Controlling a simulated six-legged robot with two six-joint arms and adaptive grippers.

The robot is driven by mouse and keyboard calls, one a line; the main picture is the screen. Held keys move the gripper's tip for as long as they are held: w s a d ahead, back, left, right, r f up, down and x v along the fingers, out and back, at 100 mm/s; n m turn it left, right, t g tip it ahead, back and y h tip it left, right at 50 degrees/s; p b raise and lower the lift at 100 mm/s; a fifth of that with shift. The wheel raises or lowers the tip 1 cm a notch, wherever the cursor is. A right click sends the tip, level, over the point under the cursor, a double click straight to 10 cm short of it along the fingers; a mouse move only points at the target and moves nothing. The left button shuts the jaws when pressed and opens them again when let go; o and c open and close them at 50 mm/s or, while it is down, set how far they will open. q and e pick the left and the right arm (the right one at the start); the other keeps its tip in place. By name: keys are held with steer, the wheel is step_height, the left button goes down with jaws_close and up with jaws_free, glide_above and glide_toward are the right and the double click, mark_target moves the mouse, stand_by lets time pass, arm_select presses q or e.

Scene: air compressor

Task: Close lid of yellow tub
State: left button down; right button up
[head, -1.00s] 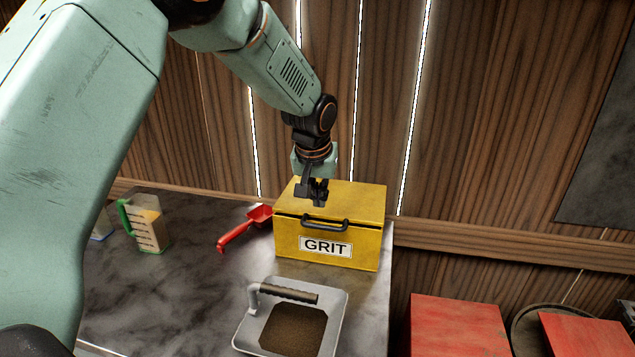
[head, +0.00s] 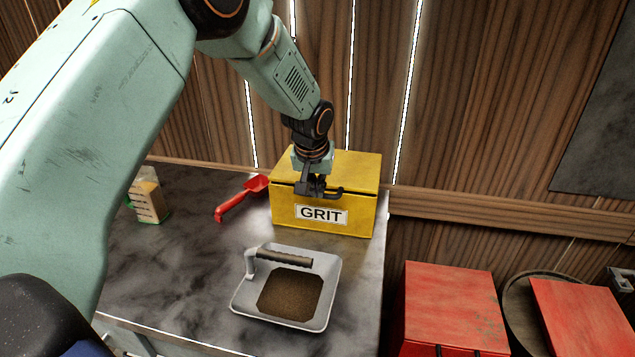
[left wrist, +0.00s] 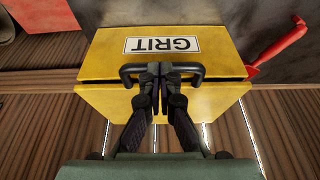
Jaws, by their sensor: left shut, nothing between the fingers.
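The yellow tub (head: 350,222), labelled GRIT, stands at the back right of the dark bench top. Its yellow lid (head: 358,166) lies over the top, with a thin dark gap along the front edge. A black handle (head: 334,193) sits at the lid's front. My left gripper (head: 318,191) is shut and empty, right at the handle. In the left wrist view, its fingertips (left wrist: 160,70) overlap the middle of the handle; whether they touch it I cannot tell. The tub also shows there (left wrist: 200,60). My right gripper is not in view.
The wooden wall is close behind.

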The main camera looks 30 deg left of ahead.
arm_select(q)
steer(key=shift+s+a+f, duration=0.15)
steer(key=shift+f, duration=0.5)
steer(key=p+v, duration=0.3)
steer(key=v, duration=1.1)
